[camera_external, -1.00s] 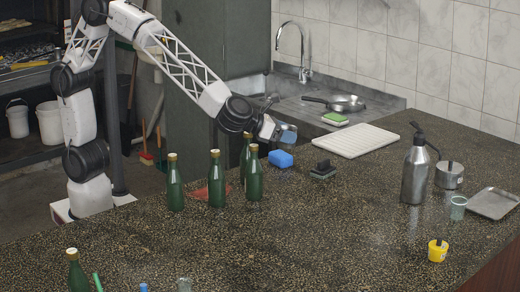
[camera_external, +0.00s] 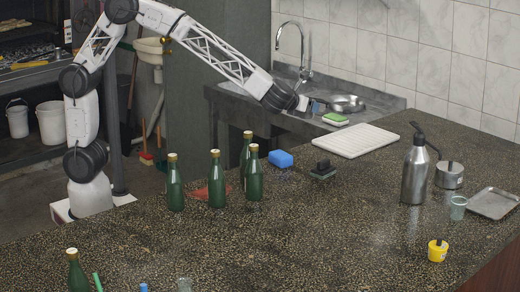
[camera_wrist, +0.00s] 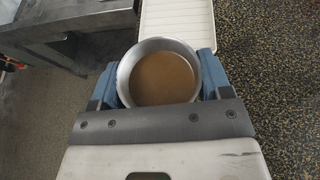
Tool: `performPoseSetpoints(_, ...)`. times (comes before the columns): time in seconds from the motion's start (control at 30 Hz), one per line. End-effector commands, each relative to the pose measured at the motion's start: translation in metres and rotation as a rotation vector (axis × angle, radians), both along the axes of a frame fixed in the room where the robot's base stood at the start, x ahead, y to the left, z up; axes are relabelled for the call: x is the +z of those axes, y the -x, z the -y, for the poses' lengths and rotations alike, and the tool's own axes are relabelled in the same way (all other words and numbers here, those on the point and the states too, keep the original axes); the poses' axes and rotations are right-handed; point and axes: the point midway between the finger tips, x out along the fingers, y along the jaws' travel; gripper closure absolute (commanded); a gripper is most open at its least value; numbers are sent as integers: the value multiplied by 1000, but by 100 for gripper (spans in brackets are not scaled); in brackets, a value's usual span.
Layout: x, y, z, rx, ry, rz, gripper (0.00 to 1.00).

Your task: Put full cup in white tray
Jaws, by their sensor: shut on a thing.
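A round metal cup full of brown liquid (camera_wrist: 163,77) sits between the blue fingers of my gripper (camera_wrist: 160,82) in the wrist view. The fingers are shut on it and it looks upright. In the external view my gripper (camera_external: 312,106) is in front of the pan by the sink, in the air. The cup is hard to make out there. The white ribbed tray (camera_external: 355,140) lies flat and empty on the counter, below and to the right of my gripper. In the wrist view the white tray (camera_wrist: 178,22) shows just beyond the cup.
A blue sponge (camera_external: 281,159) and a dark sponge (camera_external: 323,171) lie near the tray's left side. Green bottles (camera_external: 217,180) stand further left. A metal flask (camera_external: 415,168), a pot (camera_external: 449,176) and a metal tray (camera_external: 494,203) are at right. The sink's faucet (camera_external: 291,45) rises behind.

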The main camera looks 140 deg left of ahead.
Motion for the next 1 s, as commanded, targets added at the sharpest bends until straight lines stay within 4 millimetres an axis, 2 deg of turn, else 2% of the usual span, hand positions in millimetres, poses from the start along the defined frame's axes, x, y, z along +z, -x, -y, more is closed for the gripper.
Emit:
performPoseSetpoints(0.03, -2, 13, -13, 35, 1, 0, 57)
performPoseSetpoints(0.2, -3, 51, -46, 132, 0, 0, 57)
performPoseSetpoints(0.57, -7, 109, -90, 274, 0, -1, 57)
performPoseSetpoints(0.9, -83, 108, -89, 271, 2, -3, 57)
performPoseSetpoints(1.0, -100, 108, -89, 271, 2, -3, 57)
